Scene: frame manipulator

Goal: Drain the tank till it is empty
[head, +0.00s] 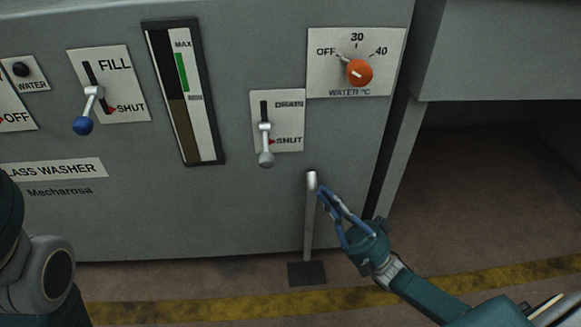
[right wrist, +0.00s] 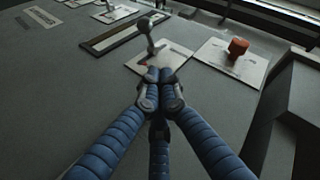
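The drain lever (head: 265,140), with a grey ball knob, is on a plate marked DRAIN above and SHUT below. It points down, beside the red SHUT mark. It also shows in the right wrist view (right wrist: 150,38), just beyond my fingertips. My right gripper (head: 323,192) is below and right of the lever, in front of the drain pipe (head: 310,220). Its blue fingers come together at the tips with nothing seen between them. The tank's level gauge (head: 188,100) shows a brown column reaching about halfway, with a green band near MAX. My left gripper is out of view.
The fill lever (head: 94,100), with a blue knob, points down at SHUT. The orange temperature knob (head: 359,73) is up and right of the drain plate. A floor drain (head: 307,273) lies under the pipe. An open recess (head: 490,170) is at the right.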

